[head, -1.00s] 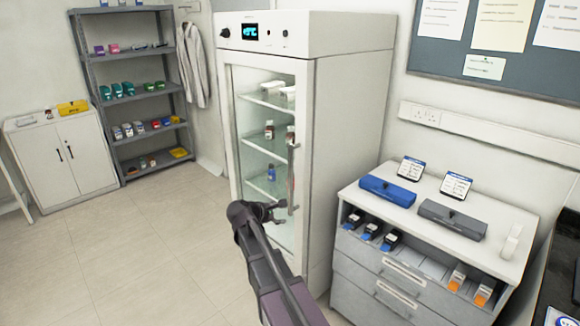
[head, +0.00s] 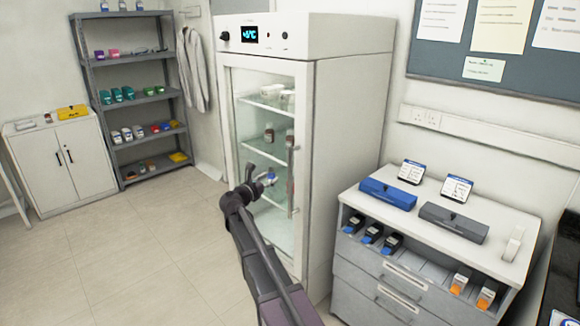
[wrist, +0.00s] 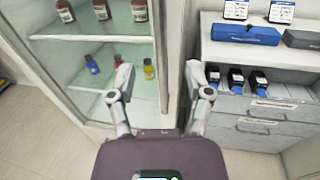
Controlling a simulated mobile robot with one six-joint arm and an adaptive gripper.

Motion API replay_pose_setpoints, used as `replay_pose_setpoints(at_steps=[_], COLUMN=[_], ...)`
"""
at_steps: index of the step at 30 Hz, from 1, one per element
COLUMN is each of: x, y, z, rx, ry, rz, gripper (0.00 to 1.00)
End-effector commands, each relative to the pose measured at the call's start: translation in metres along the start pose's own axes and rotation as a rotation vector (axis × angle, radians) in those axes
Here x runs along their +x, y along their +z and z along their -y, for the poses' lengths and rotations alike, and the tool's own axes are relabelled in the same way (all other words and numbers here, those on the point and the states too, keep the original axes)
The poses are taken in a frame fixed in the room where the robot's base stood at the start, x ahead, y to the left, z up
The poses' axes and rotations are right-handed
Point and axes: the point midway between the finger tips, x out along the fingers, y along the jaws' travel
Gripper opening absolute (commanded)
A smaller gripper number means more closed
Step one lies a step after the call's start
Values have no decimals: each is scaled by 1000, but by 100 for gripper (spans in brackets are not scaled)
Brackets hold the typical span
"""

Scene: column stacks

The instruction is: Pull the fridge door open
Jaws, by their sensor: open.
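The white fridge (head: 345,150) stands in the middle of the head view. Its glass door (head: 262,95) looks closed, and a vertical handle (head: 291,185) runs along the door's right edge. My gripper (head: 268,178) is in front of the glass, left of the handle in the picture. In the wrist view my gripper (wrist: 161,78) has its two fingers spread wide. The left finger overlaps the glass and the right finger overlaps the drawer unit, with the door's edge frame (wrist: 163,40) between them. I cannot tell whether any finger touches the handle.
A drawer unit (head: 365,280) with blue and grey boxes on top stands right of the fridge. A grey shelf rack (head: 130,95) and a white cabinet (head: 85,165) stand at the back left. The floor (head: 120,250) left of the fridge is clear.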

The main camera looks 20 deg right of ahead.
Motion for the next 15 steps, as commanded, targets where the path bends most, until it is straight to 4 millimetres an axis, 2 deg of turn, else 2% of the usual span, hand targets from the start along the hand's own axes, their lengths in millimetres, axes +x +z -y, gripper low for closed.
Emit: replay_pose_setpoints(at_steps=[8, 15], x=[11, 39], y=[0, 0], z=[0, -1], rx=[2, 2], ry=[-2, -2], rz=[-1, -1], gripper=[65, 65])
